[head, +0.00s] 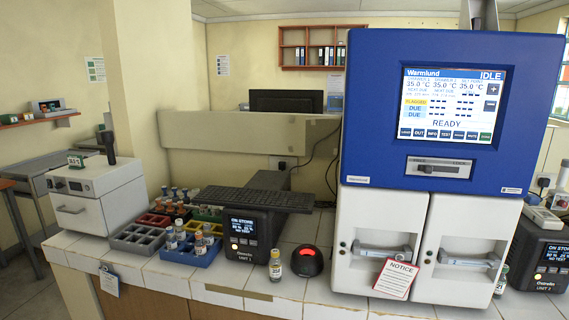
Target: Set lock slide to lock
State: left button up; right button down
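The lock slide (439,168) is a small grey plate with a horizontal slot, set in the blue front of the incubator's upper housing (375,110), below the screen. Small lettering runs along its top edge; the right-hand word seems to read LOCK. The slider's position along the slot is too small to tell. The lit screen (450,105) shows Warmlund, IDLE and READY. Two white drawers (377,225) with grey bar handles sit below the housing and look shut. Neither of my grippers is in view.
A red and white notice tag (395,279) hangs at the left drawer handle. On the tiled bench (200,275) stand a dark Unit 1 device (247,237), a vial (275,266), a red-lit round device (307,261) and vial racks (190,250). Another dark unit (548,255) is at the right.

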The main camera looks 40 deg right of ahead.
aim_at(428, 170)
jog(key=z, duration=2.1)
